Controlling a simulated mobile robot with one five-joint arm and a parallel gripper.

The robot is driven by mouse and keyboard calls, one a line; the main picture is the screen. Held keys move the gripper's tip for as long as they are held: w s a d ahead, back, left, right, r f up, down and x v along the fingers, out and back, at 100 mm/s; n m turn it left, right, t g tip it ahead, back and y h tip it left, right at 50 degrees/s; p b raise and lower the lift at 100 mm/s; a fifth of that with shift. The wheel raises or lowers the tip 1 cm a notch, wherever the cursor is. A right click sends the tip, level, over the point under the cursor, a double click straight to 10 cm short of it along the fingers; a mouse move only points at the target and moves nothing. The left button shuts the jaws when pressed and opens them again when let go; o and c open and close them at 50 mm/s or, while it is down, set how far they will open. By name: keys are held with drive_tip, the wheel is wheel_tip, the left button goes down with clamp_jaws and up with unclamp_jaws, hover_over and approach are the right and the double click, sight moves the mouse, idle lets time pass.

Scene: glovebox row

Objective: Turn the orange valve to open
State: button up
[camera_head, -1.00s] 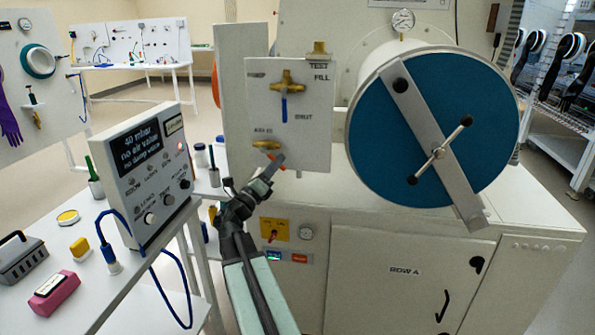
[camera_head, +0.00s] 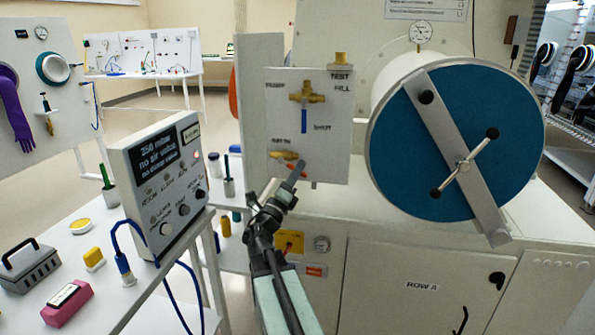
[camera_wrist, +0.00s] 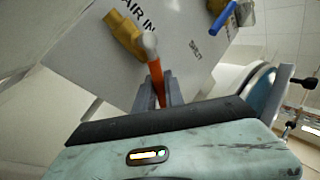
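The orange valve lever (camera_wrist: 156,82) sits on a brass fitting (camera_wrist: 125,36) marked "AIR IN" on the white panel. In the head view the brass body (camera_head: 285,155) shows low on the panel, with the lever partly hidden by my gripper (camera_head: 297,172). In the wrist view my gripper (camera_wrist: 160,92) has a finger on each side of the lever. I cannot tell whether the fingers press on it. The lever runs from its pale pivot down between the fingers.
A brass valve with a blue lever (camera_head: 304,120) is above on the same panel. The round blue door (camera_head: 470,115) with its bar handle is close on the right. A control box (camera_head: 165,180) reading about 250 mbar stands on the left table.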

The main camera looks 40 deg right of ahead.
drive_tip(key=o, duration=0.4)
drive_tip(key=shift+d+f, duration=0.1)
drive_tip(key=b+v, duration=0.3)
drive_tip(key=v, duration=0.5)
drive_tip(key=shift+b, duration=0.4)
drive_tip(key=shift+c, duration=0.3)
